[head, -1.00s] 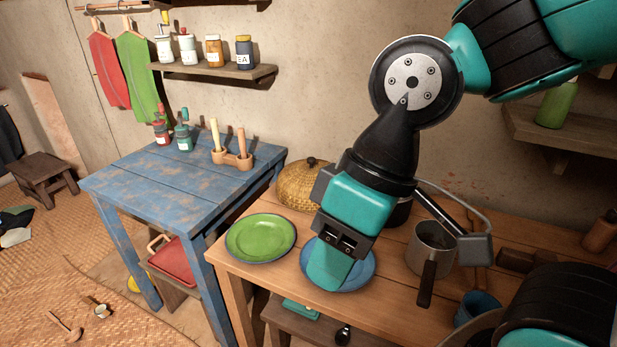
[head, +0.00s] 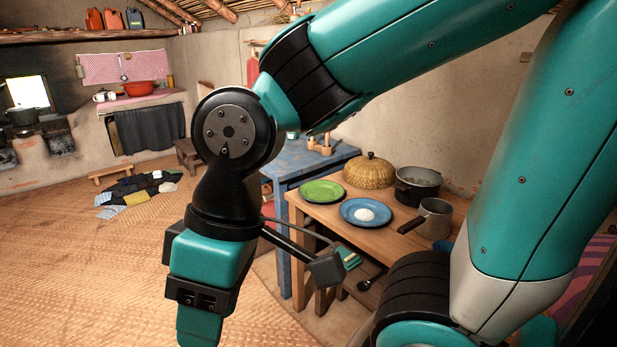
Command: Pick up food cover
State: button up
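The food cover (head: 370,173) is a woven tan dome with a dark knob on top. It sits on the wooden table (head: 345,222) toward the back, against the wall side, behind the green plate and the blue plate. My gripper (head: 200,330) points down at the lower left, over the floor mat and well to the left of the table, apart from the food cover. One teal finger shows and runs off the bottom edge. The finger gap is hidden, so I cannot tell whether it is open or shut.
A green plate (head: 322,191), a blue plate (head: 350,211) with a white mound, a dark pot (head: 417,185) and a handled saucepan (head: 436,214) crowd the table near the food cover. A blue table (head: 300,155) stands behind. The matted floor (head: 95,265) at left is mostly open.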

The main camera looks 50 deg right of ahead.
aim_at(369, 172)
jog(key=u, duration=0.05)
jog(key=i, duration=1.9)
jog(key=z, duration=1.5)
jog(key=i, duration=0.85)
jog(key=z, duration=1.3)
jog(key=i, duration=0.25)
jog(key=z, duration=0.2)
